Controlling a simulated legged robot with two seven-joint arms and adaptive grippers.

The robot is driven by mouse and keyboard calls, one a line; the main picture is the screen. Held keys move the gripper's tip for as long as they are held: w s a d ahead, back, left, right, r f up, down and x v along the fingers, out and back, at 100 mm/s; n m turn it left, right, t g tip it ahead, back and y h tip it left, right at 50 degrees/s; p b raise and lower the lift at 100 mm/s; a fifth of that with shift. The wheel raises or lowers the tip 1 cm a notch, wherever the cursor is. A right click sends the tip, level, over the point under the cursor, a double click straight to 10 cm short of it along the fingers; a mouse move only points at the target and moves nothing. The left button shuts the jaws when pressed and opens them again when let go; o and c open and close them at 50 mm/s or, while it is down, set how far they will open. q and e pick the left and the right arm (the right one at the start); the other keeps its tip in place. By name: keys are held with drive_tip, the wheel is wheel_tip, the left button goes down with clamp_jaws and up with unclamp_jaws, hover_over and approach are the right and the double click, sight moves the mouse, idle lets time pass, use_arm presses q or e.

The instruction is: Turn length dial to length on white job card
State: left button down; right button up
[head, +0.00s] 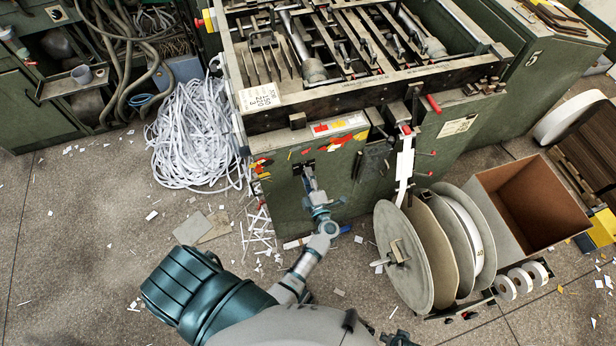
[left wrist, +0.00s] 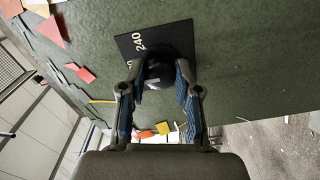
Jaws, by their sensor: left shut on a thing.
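The white job card (head: 261,97) is on the front left corner of the green machine's frame in the head view. Its print is small and tilted; I cannot read it surely. The length dial is a dark round knob (left wrist: 160,70) on a black plate (left wrist: 182,36) on the green front panel. The plate shows "240" beside the knob; other marks are partly hidden. My left gripper (left wrist: 160,82) is shut on the knob, one finger on each side. In the head view, my left gripper (head: 307,174) reaches the panel and mostly hides the dial.
Red and yellow tags (head: 336,126) are on the panel around the dial. A heap of white strip (head: 195,135) lies left of the machine. Large reels (head: 402,255) and an open brown box (head: 525,205) stand to the right. Paper scraps litter the floor.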

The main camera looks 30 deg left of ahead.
use_arm(q)
drive_tip(key=c, duration=0.8)
unclamp_jaws()
drive_tip(key=shift+f, duration=0.25)
drive_tip(key=shift+r, duration=0.1)
use_arm(e)
drive_tip(key=shift+s+f, duration=0.1)
drive_tip(key=shift+f, duration=0.1)
drive_tip(key=shift+d+r, duration=0.1)
